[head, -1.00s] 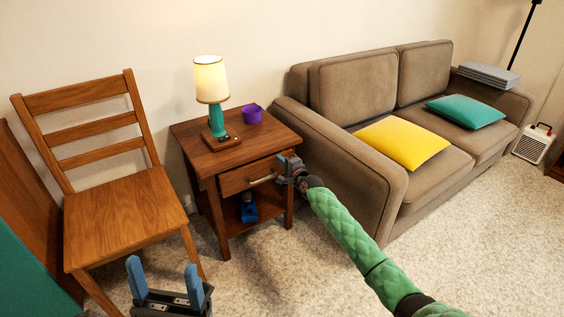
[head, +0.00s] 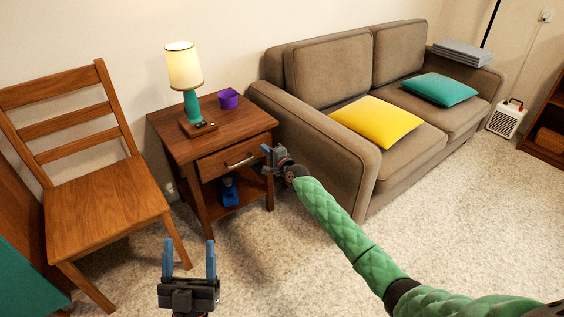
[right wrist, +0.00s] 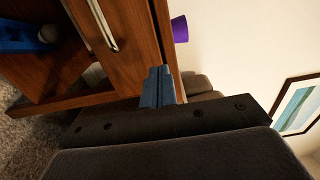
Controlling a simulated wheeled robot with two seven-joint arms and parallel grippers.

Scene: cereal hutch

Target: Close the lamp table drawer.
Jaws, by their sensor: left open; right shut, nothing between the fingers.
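The lamp table (head: 166,132) is a dark brown wooden stand with an open lower shelf. Its drawer (head: 215,172) sits under the top, with a pale metal bar handle (head: 240,162). The drawer front looks about flush with the table frame; a small gap cannot be ruled out. My right gripper (head: 271,153) is shut and empty by the right end of the drawer front. In the right wrist view its fingers (right wrist: 158,85) are together beside the drawer front (right wrist: 128,50); contact is unclear. My left gripper (head: 189,250) is open and empty, low in front of the table.
A lit lamp (head: 190,104) and a purple cup (head: 228,98) stand on the table top. A blue object (head: 229,192) lies on the lower shelf. A wooden chair (head: 105,205) stands left and a brown sofa (head: 340,165) right. Carpet in front is clear.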

